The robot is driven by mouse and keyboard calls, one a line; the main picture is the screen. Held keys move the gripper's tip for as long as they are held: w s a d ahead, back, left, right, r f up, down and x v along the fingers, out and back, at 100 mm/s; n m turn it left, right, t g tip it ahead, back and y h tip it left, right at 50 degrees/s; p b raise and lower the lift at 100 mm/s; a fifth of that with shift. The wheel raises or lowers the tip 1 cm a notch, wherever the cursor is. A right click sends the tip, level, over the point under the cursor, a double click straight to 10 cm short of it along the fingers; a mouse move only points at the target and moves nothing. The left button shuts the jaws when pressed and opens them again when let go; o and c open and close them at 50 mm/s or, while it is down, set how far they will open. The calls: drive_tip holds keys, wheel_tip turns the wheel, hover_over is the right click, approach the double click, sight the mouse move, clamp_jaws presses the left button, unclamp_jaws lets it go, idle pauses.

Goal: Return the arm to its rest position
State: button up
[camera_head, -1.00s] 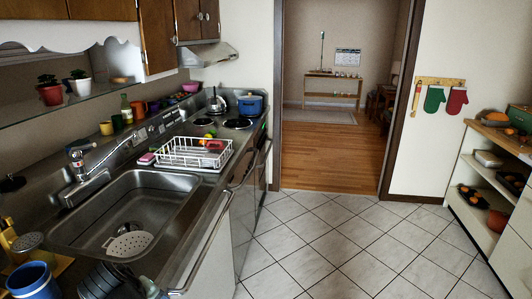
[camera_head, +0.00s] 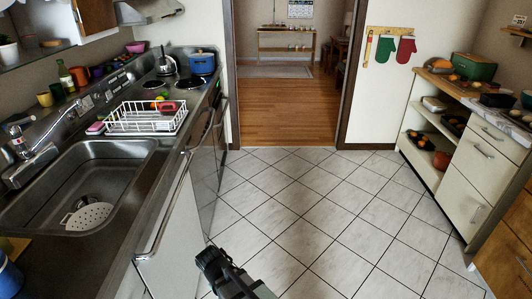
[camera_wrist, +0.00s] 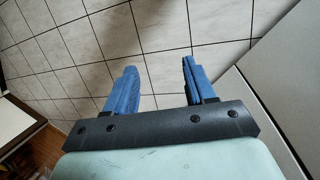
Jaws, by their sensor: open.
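My gripper (camera_wrist: 157,85) shows in the wrist view with its two blue fingers apart and nothing between them. It hangs over the tiled floor (camera_wrist: 160,45). In the head view, part of my arm (camera_head: 235,275) shows at the bottom, left of the middle, in front of the counter and above the floor. The fingers cannot be made out in that view.
A counter with a sink (camera_head: 90,180), a white dish rack (camera_head: 147,118) and a hob with a blue pot (camera_head: 201,63) runs along the left. A shelf unit (camera_head: 465,150) stands at the right. The tiled floor between them is clear up to a doorway.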

drive_tip(key=s+d+f+m+g, duration=0.2)
drive_tip(key=s+d+f, duration=0.1)
drive_tip(key=d+f, duration=0.45)
drive_tip(key=s+d+f+m+g, duration=0.25)
drive_tip(key=d+f, duration=0.35)
drive_tip(key=d, duration=0.3)
drive_tip(key=s+d+f+m+g+y, duration=0.1)
drive_tip(key=s+d+f+m, duration=0.1)
drive_tip(key=s+d+f, duration=0.3)
drive_tip(key=s+d+f+m+g+y, duration=0.1)
drive_tip(key=s+d+f, duration=0.4)
drive_tip(key=s, duration=0.6)
drive_tip(key=shift+s+d+m+y, duration=0.2)
drive_tip(key=shift+m+y, duration=0.25)
drive_tip(key=shift+y, duration=0.25)
